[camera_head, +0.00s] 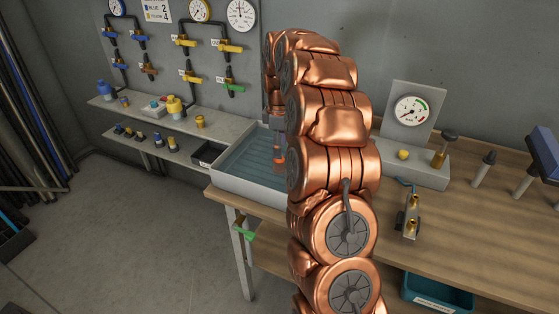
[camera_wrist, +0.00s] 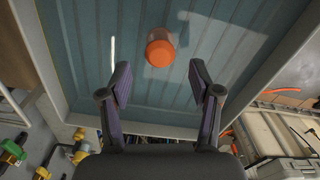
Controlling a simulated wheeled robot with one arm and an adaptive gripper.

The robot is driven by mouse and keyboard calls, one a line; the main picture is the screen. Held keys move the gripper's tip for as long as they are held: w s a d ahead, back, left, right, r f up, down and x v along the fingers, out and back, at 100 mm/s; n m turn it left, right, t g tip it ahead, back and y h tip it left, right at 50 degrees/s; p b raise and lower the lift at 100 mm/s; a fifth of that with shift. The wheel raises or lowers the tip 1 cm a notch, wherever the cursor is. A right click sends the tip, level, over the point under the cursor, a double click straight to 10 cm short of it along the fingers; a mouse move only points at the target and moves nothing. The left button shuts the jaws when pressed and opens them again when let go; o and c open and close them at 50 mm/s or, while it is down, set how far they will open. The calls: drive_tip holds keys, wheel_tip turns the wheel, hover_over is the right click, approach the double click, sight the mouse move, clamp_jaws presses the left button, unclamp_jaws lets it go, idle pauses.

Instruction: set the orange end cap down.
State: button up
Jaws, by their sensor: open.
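The orange end cap (camera_wrist: 160,54) shows in the wrist view as a round orange piece with a paler, hazy part behind it. It is over or on the blue ribbed floor of the white-rimmed tray (camera_wrist: 272,62); I cannot tell whether it touches the floor. My gripper (camera_wrist: 160,76) is open, its two dark fingers spread either side below the cap, with a gap to each. In the head view the tray (camera_head: 248,189) sits at the bench's left end.
The wooden bench (camera_head: 460,225) carries a gauge stand (camera_head: 412,112) and a small brass fitting block (camera_head: 410,218) to the right. A grey shelf (camera_head: 185,128) with caps and fittings runs along the wall at left.

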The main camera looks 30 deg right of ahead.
wheel_tip(320, 180, up, 5)
drive_tip(key=shift+f+b, duration=0.1)
drive_tip(key=shift+b, duration=0.35)
drive_tip(key=shift+r, duration=0.3)
drive_tip(key=s+a+r+m, duration=0.3)
drive_tip(key=s+a, duration=1.1)
drive_tip(key=a, duration=0.2)
drive_tip(key=s+a+f+m, duration=0.2)
drive_tip(key=s, duration=0.6)
drive_tip(key=s+a+f+m+g, duration=0.1)
drive_tip(key=s+a+f+m, duration=0.1)
drive_tip(key=s, duration=0.6)
drive_tip(key=s+a+f+m, duration=0.2)
drive_tip(key=s+a, duration=0.2)
drive_tip(key=s, duration=0.4)
drive_tip(key=shift+f+g, duration=0.25)
drive_tip(key=shift+g, duration=0.15)
drive_tip(key=shift+r+p, duration=0.5)
